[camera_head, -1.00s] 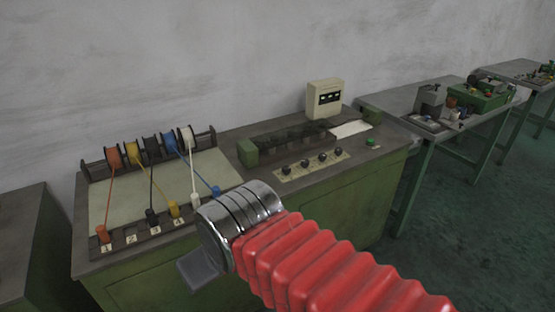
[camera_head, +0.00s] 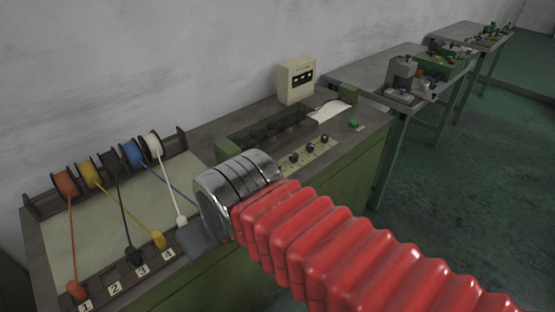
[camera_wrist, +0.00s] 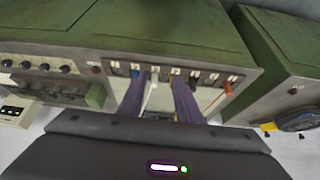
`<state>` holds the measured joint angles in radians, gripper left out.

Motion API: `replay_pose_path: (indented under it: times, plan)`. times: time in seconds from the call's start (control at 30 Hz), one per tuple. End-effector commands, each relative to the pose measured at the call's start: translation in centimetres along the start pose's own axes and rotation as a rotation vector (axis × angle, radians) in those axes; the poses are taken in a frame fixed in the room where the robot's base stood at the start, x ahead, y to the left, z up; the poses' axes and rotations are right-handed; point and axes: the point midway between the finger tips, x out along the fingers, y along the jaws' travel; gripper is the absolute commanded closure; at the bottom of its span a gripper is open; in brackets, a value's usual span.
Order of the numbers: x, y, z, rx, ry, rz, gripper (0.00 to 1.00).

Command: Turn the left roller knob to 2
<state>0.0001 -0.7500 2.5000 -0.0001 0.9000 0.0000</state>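A row of small dark knobs (camera_head: 309,147) sits on a pale strip on the green machine's top, right of my wrist in the head view. The leftmost end of the row is partly hidden by my wrist. Several dark knobs (camera_wrist: 44,67) also show at the left edge of the wrist view. Their scale marks are too small to read, and I cannot tell which is the left roller knob. In the wrist view my gripper (camera_wrist: 159,76) has its two fingers apart, over the numbered cable sockets and clear of the knobs. A white cable shows in the gap, apparently beyond the fingers.
Coloured spools (camera_head: 111,161) with cables running to numbered sockets stand on the machine's left. A beige display box (camera_head: 296,82) and a green button (camera_head: 354,124) are on its right. Other machine tables (camera_head: 404,97) stand farther right, with open floor before them.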

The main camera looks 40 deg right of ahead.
Motion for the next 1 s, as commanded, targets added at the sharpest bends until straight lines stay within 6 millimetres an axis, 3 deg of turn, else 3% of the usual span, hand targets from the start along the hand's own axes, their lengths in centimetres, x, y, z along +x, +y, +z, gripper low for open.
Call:
replay_pose_path:
  times: [0.37, 0.57, 0.67, 1.0]
  plan:
    - [0.0, 0.0, 0.0, 0.0, 0.0, 0.0, 0.69]
    - [0.0, 0.2, -0.5, 0.003, -0.002, 0.002, 0.56]
    - [0.2, 0.8, -1.4, 0.011, -0.009, 0.007, 0.56]
    - [2.0, 6.2, -7.3, 0.05, -0.042, 0.032, 0.56]
